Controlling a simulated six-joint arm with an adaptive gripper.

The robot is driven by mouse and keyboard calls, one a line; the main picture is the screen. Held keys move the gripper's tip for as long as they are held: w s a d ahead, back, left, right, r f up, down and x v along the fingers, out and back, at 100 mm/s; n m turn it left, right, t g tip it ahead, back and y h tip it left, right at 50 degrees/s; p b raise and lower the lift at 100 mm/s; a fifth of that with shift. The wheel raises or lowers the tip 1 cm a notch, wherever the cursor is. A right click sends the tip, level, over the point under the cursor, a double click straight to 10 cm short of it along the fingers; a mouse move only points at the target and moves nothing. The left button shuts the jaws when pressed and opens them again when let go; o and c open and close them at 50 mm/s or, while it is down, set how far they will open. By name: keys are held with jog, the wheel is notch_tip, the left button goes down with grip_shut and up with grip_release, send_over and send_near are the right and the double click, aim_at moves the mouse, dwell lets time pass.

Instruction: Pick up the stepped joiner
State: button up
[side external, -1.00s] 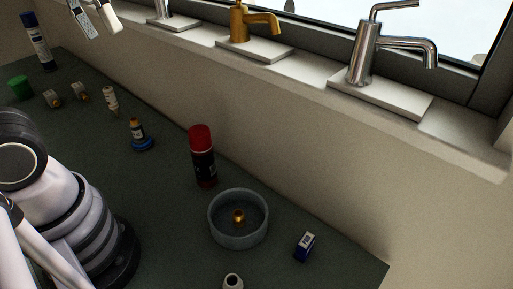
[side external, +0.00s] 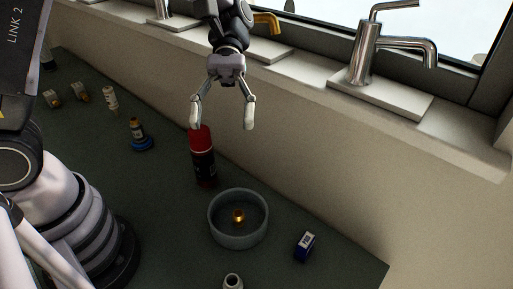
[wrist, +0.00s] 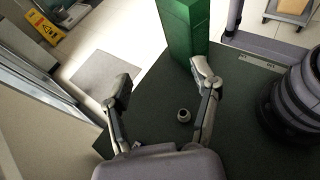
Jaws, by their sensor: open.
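A small pale fitting (side external: 233,282), with a narrow ring-like top over a wider body, stands on the dark bench at the bottom edge of the side view, partly cut off. A small round grey-white fitting (wrist: 184,115) shows between my fingers in the wrist view. A small brass fitting (side external: 239,216) sits inside a round grey bowl (side external: 214,232). I cannot tell for sure which fitting is the stepped joiner. My gripper (side external: 222,122) is open and empty, fingers pointing down, high above the bench; its fingers also spread in the wrist view (wrist: 162,82).
A red-capped spray can (side external: 204,165) stands behind the bowl, near the gripper in the picture. Taps line the sill (side external: 470,150). A green cabinet (wrist: 186,32) stands beyond the bench.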

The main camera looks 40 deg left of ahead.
send_near(232, 276)
jog(key=shift+x, duration=1.05)
jog(key=x, duration=0.7)
jog(key=shift+f, duration=0.15)
jog(key=c, duration=1)
